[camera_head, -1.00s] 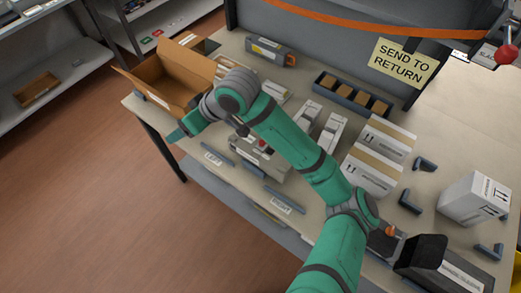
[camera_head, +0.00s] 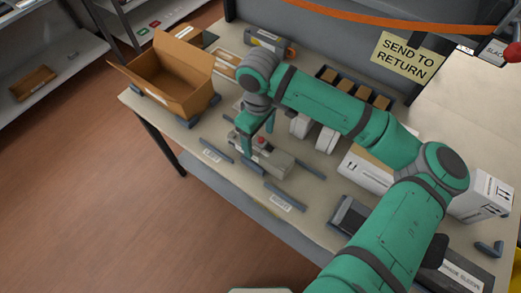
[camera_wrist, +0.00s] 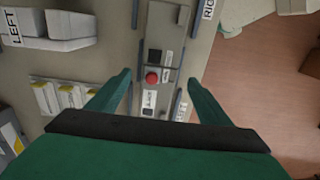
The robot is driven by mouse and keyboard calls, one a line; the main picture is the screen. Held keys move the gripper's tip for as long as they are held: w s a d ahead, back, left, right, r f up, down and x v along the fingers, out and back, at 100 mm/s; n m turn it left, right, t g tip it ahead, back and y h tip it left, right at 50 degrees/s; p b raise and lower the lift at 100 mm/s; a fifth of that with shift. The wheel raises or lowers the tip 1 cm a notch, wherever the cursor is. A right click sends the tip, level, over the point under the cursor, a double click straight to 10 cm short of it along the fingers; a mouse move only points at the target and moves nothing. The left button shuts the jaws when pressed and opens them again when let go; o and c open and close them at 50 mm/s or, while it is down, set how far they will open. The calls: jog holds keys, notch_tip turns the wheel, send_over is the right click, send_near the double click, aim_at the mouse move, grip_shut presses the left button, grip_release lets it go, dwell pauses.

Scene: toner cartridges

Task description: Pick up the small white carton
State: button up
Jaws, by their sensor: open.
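White cartons show on the table in the camera_head view; I cannot tell for sure which is the small white carton. A white box (camera_head: 487,194) stands at the right edge, partly behind my arm. A tape-topped white carton (camera_head: 362,170) is in the middle, largely hidden by my arm. Two narrow white boxes (camera_head: 326,139) stand left of it, also partly covered. My gripper (camera_head: 257,133) is open and empty, pointing down over a grey device with a red button (camera_head: 270,157). In the wrist view, my gripper's fingers (camera_wrist: 160,80) sit apart on either side of the device (camera_wrist: 155,95).
An open brown cardboard box (camera_head: 165,85) stands at the table's left end. A grey cartridge (camera_head: 268,42) and a shallow tray (camera_head: 226,66) lie behind. A divided dark tray (camera_head: 380,101) is farther right. Low dark rails (camera_head: 280,198) line the front edge.

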aim_at(260, 145)
jog(key=shift+d+f, duration=0.15)
jog(key=shift+f, duration=2.95)
jog(key=c, duration=1.4)
jog(key=shift+r, duration=0.15)
jog(key=shift+w+r, duration=0.1)
jog(key=shift+r, duration=0.45)
jog(key=s+a+r, duration=0.1)
jog(key=s+r, duration=0.3)
jog(key=s+a+r, duration=0.1)
jog(key=s+r, duration=0.2)
jog(key=s, duration=0.2)
jog(key=s+a+r, duration=0.1)
jog(key=s+r, duration=0.3)
jog(key=shift+s+a+r, duration=0.2)
jog(key=shift+s+r, duration=0.15)
jog(key=shift+s, duration=0.05)
